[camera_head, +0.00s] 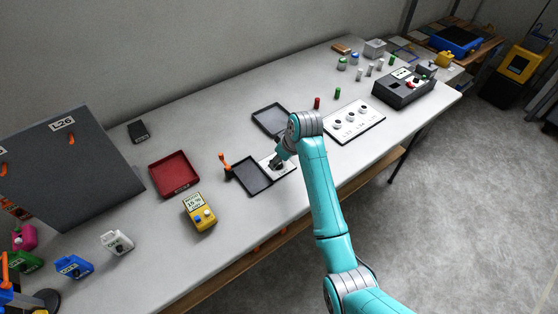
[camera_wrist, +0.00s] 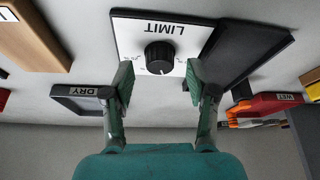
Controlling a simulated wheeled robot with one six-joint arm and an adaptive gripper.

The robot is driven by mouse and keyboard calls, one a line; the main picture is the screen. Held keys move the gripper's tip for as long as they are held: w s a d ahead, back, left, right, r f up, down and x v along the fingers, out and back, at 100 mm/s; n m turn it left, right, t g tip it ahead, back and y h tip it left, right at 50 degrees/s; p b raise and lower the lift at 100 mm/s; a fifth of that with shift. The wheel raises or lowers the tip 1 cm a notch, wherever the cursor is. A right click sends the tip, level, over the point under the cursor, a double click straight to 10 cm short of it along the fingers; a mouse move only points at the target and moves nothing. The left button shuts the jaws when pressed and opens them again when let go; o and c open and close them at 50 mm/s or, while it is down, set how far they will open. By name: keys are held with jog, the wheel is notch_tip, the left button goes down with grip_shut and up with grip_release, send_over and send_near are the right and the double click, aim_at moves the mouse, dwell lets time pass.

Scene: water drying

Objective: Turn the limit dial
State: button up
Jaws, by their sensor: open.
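The limit dial (camera_wrist: 159,57) is a black ribbed knob on a white plate (camera_wrist: 190,30) lettered LIMIT, seen upside down in the wrist view. My gripper (camera_wrist: 158,80) is open, with one teal finger on each side of the dial in that view. I see a gap between the knob and each finger; whether they are at the same depth I cannot tell. In the head view the white plate (camera_head: 288,168) shows at the table's front edge, with my gripper (camera_head: 277,163) over it and the dial hidden.
A dark tray (camera_head: 250,187) lies just left of the plate, and another tray (camera_head: 270,107) lies behind. A yellow meter (camera_head: 199,222) and a red tray (camera_head: 189,185) are to the left. A white panel with knobs (camera_head: 378,115) is to the right.

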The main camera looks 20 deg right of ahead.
jog(key=v, duration=1)
jog(key=shift+s, duration=0.2)
jog(key=shift+r, duration=0.15)
